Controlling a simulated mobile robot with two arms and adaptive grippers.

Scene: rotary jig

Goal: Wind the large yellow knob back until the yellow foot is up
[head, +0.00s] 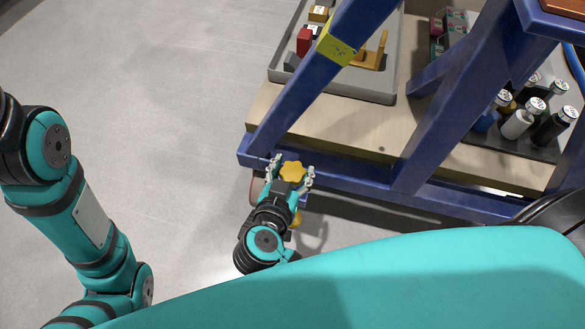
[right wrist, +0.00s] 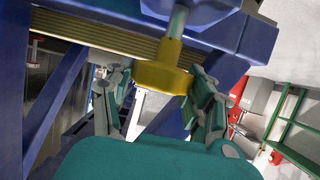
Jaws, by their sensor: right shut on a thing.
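The large yellow knob (head: 292,171) is a lobed knob at the near left corner of the blue frame (head: 345,167). My right gripper (head: 291,175) has its fingers on either side of it and is shut on it. In the right wrist view the knob (right wrist: 162,78) sits between the fingertips, with a grey shaft running up from it toward the blue frame. A second yellow piece (head: 297,218) shows lower down, mostly hidden by my right arm. I cannot tell for sure whether it is the yellow foot, nor its height. My left gripper is out of view.
A grey tray (head: 345,88) with several small parts lies on the wooden shelf (head: 345,125). Several bottles (head: 537,104) stand at the right. A slanted blue beam (head: 317,85) with a yellow label rises close beyond the knob. The floor (head: 160,130) at left is clear.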

